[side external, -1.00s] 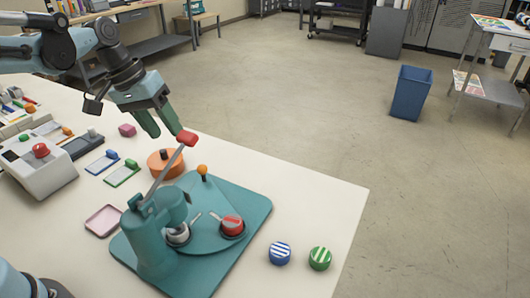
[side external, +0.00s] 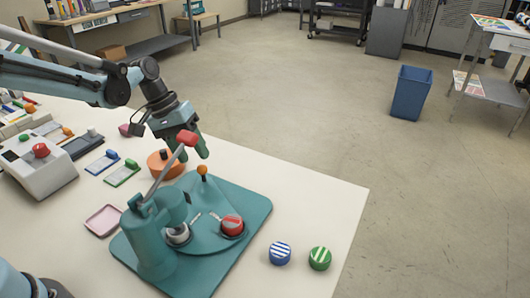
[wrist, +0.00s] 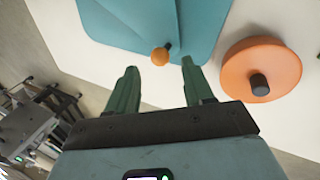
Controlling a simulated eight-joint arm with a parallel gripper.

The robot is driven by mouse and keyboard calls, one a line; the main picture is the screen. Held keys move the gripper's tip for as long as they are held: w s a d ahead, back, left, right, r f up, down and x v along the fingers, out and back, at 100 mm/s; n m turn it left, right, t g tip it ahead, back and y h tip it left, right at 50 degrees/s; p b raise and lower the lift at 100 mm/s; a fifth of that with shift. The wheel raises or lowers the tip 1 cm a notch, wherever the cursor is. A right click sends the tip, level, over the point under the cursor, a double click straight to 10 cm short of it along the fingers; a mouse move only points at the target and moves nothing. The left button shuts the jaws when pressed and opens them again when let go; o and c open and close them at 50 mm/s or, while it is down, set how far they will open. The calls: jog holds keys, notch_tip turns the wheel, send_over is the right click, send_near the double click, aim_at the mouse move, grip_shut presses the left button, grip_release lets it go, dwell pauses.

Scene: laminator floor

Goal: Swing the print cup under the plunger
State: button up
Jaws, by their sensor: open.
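The teal press (side external: 155,240) stands on a teal base plate (side external: 258,207) on the white table. Its lever rises to a red knob (side external: 187,138). A swing plate carries a silver cup (side external: 178,236) beside the press column and a red-and-white print cup (side external: 232,224) out to the right. An orange ball knob (side external: 202,170) stands at the plate's far end; it also shows in the wrist view (wrist: 160,57). My gripper (side external: 196,155) is open and empty, above and behind the orange knob. In the wrist view its fingertips (wrist: 158,66) point toward the knob, which appears between them.
An orange disc with a dark knob (side external: 163,162) sits behind the press. A blue-striped puck (side external: 280,253) and a green-striped puck (side external: 320,258) lie at the right. A pink tray (side external: 103,220) and a white machine (side external: 38,165) are at left.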

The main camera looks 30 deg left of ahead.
aim_at(200, 166)
jog(key=shift+x, duration=1.9)
jog(key=shift+c, duration=0.2)
grip_shut()
